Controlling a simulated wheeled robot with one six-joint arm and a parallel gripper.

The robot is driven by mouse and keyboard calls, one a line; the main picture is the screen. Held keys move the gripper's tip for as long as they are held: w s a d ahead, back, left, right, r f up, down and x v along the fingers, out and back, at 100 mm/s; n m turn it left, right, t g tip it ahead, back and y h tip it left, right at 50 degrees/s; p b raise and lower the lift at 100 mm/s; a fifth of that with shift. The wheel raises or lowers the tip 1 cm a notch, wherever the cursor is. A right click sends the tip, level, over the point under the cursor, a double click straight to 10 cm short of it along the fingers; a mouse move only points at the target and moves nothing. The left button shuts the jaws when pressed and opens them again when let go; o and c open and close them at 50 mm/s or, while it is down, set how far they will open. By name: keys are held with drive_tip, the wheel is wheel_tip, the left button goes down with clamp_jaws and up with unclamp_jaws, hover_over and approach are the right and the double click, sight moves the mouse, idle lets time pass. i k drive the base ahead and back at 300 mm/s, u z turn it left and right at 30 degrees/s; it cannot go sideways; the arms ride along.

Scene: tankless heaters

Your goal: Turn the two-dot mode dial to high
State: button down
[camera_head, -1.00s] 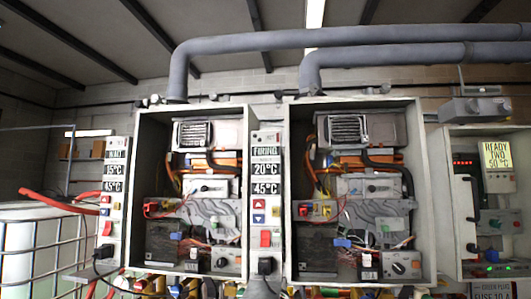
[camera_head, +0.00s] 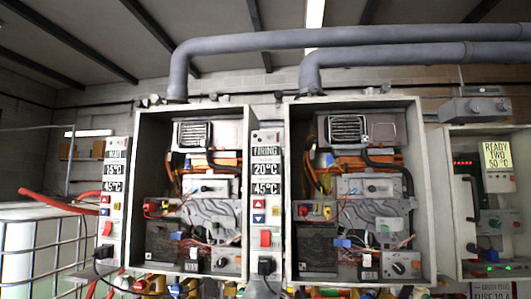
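Two open heater cabinets hang side by side. The left heater (camera_head: 139,200) has a dark round dial (camera_head: 221,262) on a light plate at its lower right. The right heater (camera_head: 428,200) has a similar dial (camera_head: 399,267) on a light plate at its lower right. The right dial's light pointer mark looks slanted; its exact setting is too small to read. The dot marks that would tell the dials apart cannot be made out. My gripper is not in view, and nothing touches either dial.
Display strips (camera_head: 266,170) with red switches stand left of each heater. A control box (camera_head: 455,200) with a "READY TWO 50°C" sign (camera_head: 497,155) and a handle is at right. Grey pipes (camera_head: 340,38) run above. A caged white tank (camera_head: 30,250) is at left. Cables hang below.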

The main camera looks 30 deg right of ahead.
sight(398, 268)
drive_tip(key=z, duration=3.1)
drive_tip(key=i, duration=0.6)
drive_tip(key=u, duration=1)
